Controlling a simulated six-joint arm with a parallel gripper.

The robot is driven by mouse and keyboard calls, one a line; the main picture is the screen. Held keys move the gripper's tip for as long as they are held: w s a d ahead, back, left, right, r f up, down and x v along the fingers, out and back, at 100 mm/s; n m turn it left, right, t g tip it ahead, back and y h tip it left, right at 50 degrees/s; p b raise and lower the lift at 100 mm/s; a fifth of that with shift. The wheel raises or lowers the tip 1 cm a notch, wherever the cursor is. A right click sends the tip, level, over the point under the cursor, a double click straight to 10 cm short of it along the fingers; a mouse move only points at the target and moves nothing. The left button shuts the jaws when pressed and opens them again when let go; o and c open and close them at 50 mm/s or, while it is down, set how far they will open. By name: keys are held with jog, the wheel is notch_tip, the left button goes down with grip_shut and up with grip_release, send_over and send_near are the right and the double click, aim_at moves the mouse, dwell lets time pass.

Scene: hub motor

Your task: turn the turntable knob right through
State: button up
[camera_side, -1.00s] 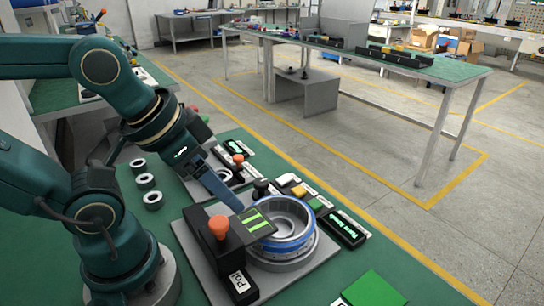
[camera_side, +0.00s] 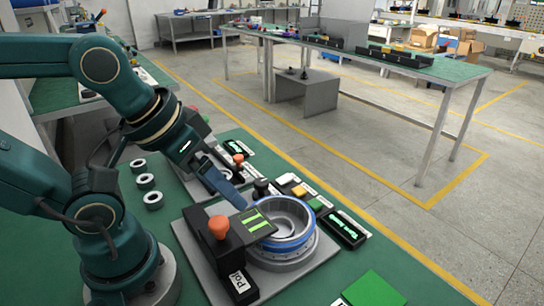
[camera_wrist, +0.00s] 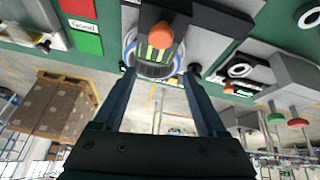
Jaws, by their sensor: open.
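The turntable (camera_side: 286,258) is a round grey base carrying a silver ring with a blue band (camera_side: 290,243), on a light plate. It also shows partly in the wrist view (camera_wrist: 150,70), beyond my fingers. A black knob (camera_side: 261,185) stands just behind the ring, and an orange knob (camera_side: 219,227) sits on the black box in front-left of it. The orange knob is also in the wrist view (camera_wrist: 158,36). I cannot tell for certain which knob is the turntable's. My gripper (camera_side: 242,207) is open and empty, with its fingertips above the plate between the two knobs.
The black box with a green-striped display (camera_side: 258,222) overhangs the ring's left side. Yellow and green buttons (camera_side: 299,191) and a lit display (camera_side: 342,229) line the plate's far side. Several small rings (camera_side: 146,182) lie left on the green table. A green square (camera_side: 373,290) lies at the front right.

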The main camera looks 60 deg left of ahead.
jog(key=w+r+n, duration=0.3)
jog(key=n, duration=0.5)
jog(key=n+g, duration=0.5)
jog(key=n, duration=1.2)
send_over(261, 181)
notch_tip(261, 181, down, 9)
jog(key=shift+w+d+f, duration=0.1)
jog(key=shift+d+f, duration=0.05)
jog(key=shift+f+g, duration=0.3)
jog(key=shift+f, duration=2.45)
grip_shut()
